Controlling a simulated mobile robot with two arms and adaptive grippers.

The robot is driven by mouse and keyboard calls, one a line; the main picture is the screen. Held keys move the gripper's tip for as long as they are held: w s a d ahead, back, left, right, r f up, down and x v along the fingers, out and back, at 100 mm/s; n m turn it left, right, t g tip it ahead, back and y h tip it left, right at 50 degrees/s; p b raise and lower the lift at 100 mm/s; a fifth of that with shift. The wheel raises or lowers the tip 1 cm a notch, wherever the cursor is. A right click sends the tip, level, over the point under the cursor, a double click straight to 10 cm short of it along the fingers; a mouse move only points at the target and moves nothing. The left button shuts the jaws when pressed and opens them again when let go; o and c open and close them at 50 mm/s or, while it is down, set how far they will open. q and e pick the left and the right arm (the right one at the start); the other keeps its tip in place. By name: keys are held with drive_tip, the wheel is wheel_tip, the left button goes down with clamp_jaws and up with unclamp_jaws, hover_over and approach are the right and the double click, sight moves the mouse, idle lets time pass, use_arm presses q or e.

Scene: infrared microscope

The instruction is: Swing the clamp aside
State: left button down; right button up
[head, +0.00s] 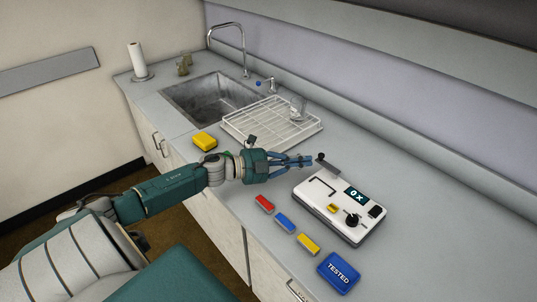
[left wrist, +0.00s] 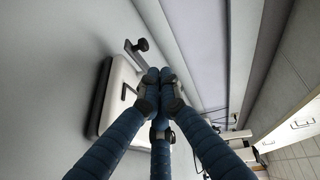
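The infrared microscope (head: 312,212) is a flat white box with a dark display reading "0 x", a black knob and a yellow piece on top. The clamp (head: 329,168), a grey bar with a black knob, is at its far edge. In the left wrist view the clamp (left wrist: 134,54) shows just beyond and left of the fingertips, beside the white box (left wrist: 117,88). My left gripper (head: 306,160) reaches in from the left, its blue fingertips close to the clamp with a small gap. Its fingers (left wrist: 160,82) are drawn together with nothing visible between them. My right gripper is not visible.
Red (head: 264,203), blue (head: 285,222) and yellow (head: 308,244) blocks lie in front of the box, with a blue "TESTED" tray (head: 339,273) nearby. A white wire rack (head: 240,131), glass and sink (head: 190,97) stand behind. The counter right of the box is clear.

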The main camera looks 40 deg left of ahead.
use_arm(q)
drive_tip(key=s+a+r, duration=0.1)
drive_tip(key=s+a, duration=0.5)
drive_tip(key=a, duration=0.1)
drive_tip(key=shift+s+b, duration=0.2)
drive_tip(key=shift+b, duration=0.2)
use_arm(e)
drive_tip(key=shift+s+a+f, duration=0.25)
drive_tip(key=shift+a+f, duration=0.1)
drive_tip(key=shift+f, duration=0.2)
use_arm(q)
drive_tip(key=shift+r, duration=0.1)
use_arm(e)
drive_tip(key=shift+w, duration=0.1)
